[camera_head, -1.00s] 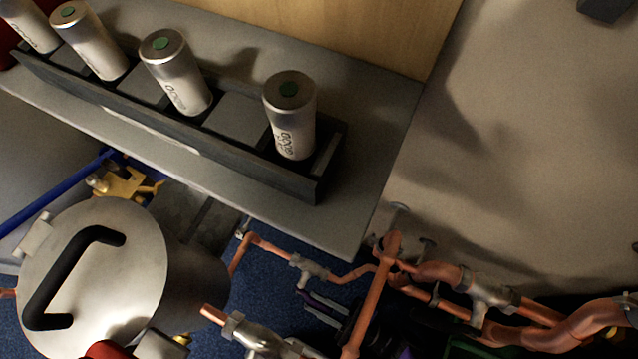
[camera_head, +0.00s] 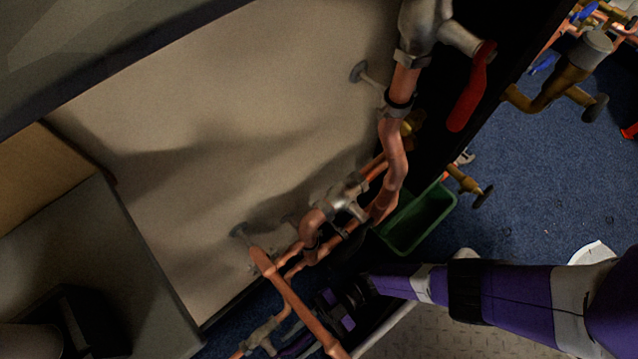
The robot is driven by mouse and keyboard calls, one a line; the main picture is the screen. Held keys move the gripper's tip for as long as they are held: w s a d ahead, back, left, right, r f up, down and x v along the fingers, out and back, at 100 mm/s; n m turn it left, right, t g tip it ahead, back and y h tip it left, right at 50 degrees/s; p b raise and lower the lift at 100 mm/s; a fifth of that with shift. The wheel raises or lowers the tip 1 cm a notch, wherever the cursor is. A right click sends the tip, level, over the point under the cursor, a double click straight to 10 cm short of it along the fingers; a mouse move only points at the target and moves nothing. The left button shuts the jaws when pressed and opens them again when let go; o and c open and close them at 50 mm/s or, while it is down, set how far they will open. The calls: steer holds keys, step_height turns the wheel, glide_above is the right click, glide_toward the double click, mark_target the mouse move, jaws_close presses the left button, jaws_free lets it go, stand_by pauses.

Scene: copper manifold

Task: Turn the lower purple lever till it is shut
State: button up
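A dark purple strip (camera_head: 296,345), perhaps the lower purple lever, shows at the bottom edge beside a grey valve body (camera_head: 262,334) on a thin copper pipe. It is dim and partly cut off, so its angle is unclear. My purple and white arm comes in from the right. My gripper (camera_head: 335,304), dark with purple patches, is at its end, close to the copper pipes and right of the strip. Its fingers are too dark to make out, and I cannot tell whether it touches anything.
Copper pipes (camera_head: 398,150) run along the beige wall (camera_head: 240,130). A red lever (camera_head: 471,88) hangs at the upper right. A green bin (camera_head: 418,222) stands below the pipes. A grey bench (camera_head: 130,265) is at left.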

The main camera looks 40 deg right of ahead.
steer(key=shift+w+d+r+h, duration=0.15)
steer(key=shift+w+d+h, duration=0.05)
steer(key=shift+w+h, duration=0.2)
steer(key=shift+s+r+h, duration=0.35)
steer(key=shift+s+h, duration=0.05)
steer(key=shift+h, duration=0.2)
steer(key=shift+a+r+h, duration=0.1)
steer(key=shift+r+h, duration=0.2)
steer(key=shift+h, duration=0.1)
steer(key=w+d+r+m+t+h+p, duration=0.1)
steer(key=w+d+r+m+t, duration=0.2)
steer(key=d, duration=0.4)
steer(key=d+r+m+t+h+p, duration=0.1)
steer(key=d+r+t, duration=0.25)
steer(key=d, duration=0.35)
steer(key=s+d+r+m+t+h, duration=0.1)
steer(key=d+r+m+t+h, duration=0.1)
steer(key=r+m+t+h, duration=0.1)
steer(key=s+d+r+m+t+h, duration=0.1)
steer(key=d+r+m+t+h, duration=0.1)
steer(key=r+m+h, duration=0.3)
steer(key=d+r+m+t+h+p, duration=0.1)
steer(key=d+r+m+t+h, duration=0.2)
steer(key=r, duration=0.5)
steer(key=shift+s+r+m+t+h, duration=0.3)
steer(key=shift+s+m+t+h, duration=0.1)
steer(key=shift+t, duration=0.15)
